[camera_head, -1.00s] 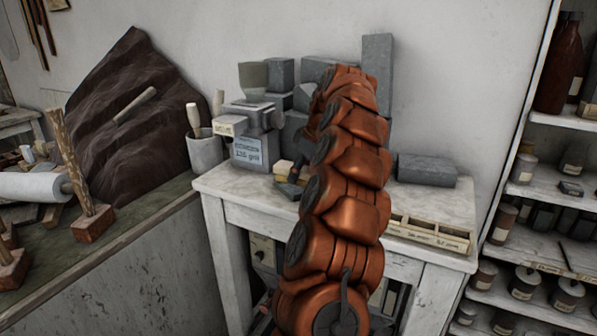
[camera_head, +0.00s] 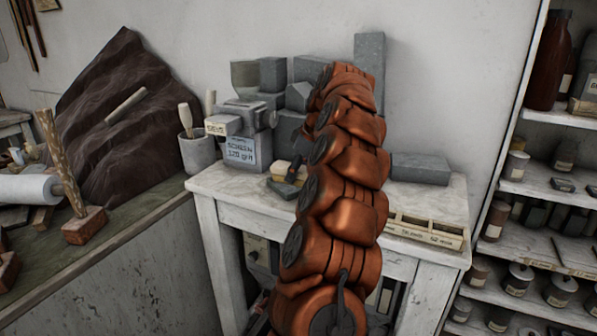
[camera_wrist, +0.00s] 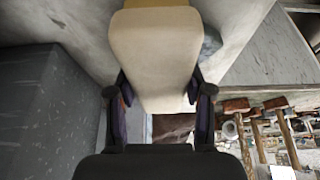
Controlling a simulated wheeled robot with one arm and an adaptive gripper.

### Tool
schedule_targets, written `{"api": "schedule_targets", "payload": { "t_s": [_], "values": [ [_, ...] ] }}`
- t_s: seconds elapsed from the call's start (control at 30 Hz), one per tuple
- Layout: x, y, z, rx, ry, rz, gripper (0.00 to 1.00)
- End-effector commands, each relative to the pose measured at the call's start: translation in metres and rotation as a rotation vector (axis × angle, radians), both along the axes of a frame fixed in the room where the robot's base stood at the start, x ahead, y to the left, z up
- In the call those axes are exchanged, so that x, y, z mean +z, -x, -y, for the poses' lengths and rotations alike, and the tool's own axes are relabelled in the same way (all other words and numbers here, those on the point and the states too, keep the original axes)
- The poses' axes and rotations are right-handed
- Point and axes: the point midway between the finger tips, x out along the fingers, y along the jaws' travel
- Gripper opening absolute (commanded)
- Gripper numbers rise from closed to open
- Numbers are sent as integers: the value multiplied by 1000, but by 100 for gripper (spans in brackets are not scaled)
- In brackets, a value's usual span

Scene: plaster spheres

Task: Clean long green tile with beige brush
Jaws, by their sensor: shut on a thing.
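In the wrist view my gripper (camera_wrist: 158,90) has its two dark fingers on either side of a broad beige piece, which I take to be the beige brush (camera_wrist: 157,50). It is shut on it, and the brush's far end is cut off by the frame. In the head view my orange arm hides most of the gripper. A small beige piece (camera_head: 279,169) and a dark flat piece (camera_head: 284,188) show on the white table, left of the arm. I cannot clearly pick out the long green tile; the dark piece may be it.
Grey stone blocks (camera_head: 368,70) stand along the back of the white table (camera_head: 235,190), and one lies at the right (camera_head: 420,168). A labelled machine (camera_head: 240,135) and a cup of tools (camera_head: 197,152) are at the left. A compartment tray (camera_head: 425,230) lies at the front right.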

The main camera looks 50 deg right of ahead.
Motion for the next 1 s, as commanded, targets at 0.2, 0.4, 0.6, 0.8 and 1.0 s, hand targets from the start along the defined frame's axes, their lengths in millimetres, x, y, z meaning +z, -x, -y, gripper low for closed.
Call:
{"api": "schedule_targets", "payload": {
  "t_s": [0.2, 0.4, 0.6, 0.8, 1.0],
  "values": [
    [1, -12, -4, 1, -1, 0, 23],
    [0, -16, -5, 1, -1, 0, 23],
    [0, -27, -8, 1, -1, -2, 23],
    [-2, -35, -11, 1, -1, -2, 23],
    [-2, -29, -9, -1, -1, -1, 23]
  ]
}}
